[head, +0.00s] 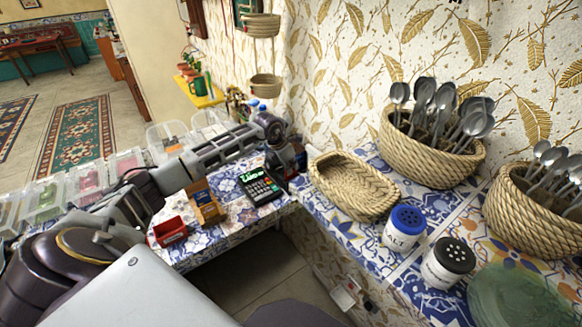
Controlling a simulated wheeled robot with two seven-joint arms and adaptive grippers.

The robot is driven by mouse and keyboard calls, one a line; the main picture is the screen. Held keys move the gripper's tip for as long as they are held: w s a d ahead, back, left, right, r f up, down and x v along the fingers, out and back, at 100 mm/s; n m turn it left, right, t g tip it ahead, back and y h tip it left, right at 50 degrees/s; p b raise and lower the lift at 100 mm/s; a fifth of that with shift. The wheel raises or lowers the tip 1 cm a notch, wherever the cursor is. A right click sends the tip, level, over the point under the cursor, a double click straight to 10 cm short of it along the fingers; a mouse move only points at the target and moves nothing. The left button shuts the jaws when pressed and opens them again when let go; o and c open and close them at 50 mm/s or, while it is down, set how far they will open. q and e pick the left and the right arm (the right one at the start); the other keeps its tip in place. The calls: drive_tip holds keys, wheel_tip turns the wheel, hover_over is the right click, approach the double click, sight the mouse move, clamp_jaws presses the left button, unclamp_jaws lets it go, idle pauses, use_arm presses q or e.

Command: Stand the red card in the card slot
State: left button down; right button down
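My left arm reaches in from the left over the blue-and-white tiled counter (235,223). My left gripper (284,163) points down at the counter's inner corner, just beyond a black card-reader-like device (260,186) with a lit green screen. Its fingers are dark and small here, so I cannot tell whether they are open or hold anything. A small red open-topped box (170,232) stands near the counter's left front edge, apart from the gripper. I cannot make out a separate red card or clearly identify the card slot. My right gripper is not in view.
An empty woven basket (354,186), blue-lidded salt shaker (404,229), black-lidded shaker (447,262) and spoon baskets (432,148) occupy the right counter. Clear bins (88,179) line the left.

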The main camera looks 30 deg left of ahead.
use_arm(q)
drive_tip(key=shift+f+b, duration=0.6)
drive_tip(key=shift+f, duration=0.35)
idle(0.4)
drive_tip(key=c, duration=1.4)
unclamp_jaws()
drive_tip(key=shift+r, duration=0.15)
drive_tip(key=shift+r+p, duration=1.95)
drive_tip(key=shift+r, duration=1.4)
